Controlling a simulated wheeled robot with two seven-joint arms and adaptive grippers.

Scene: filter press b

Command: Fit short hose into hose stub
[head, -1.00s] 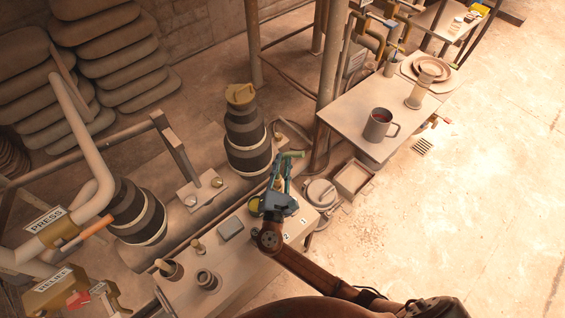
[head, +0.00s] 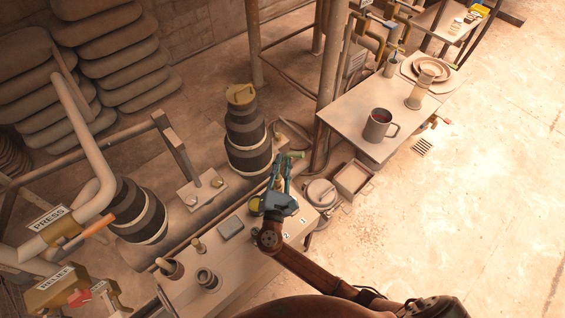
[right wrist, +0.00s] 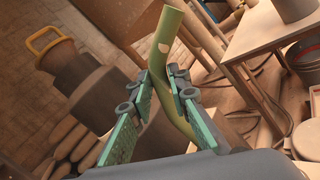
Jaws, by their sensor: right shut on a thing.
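My right gripper (head: 282,172) is shut on a short green hose (head: 295,155), held up above the far end of the front bench. In the right wrist view the hose (right wrist: 171,32) stands up between the two green-padded fingers (right wrist: 161,100), and its bent lower part runs down between them. Its upper end is free and touches nothing that I can see. I cannot make out which part is the hose stub. My left gripper is not in view.
The front bench (head: 232,272) holds small pots and a grey block. A dark banded stack (head: 247,135) with a yellow handle stands behind the gripper. A table (head: 350,108) with a grey mug (head: 379,125) is to the right, near a post (head: 328,90).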

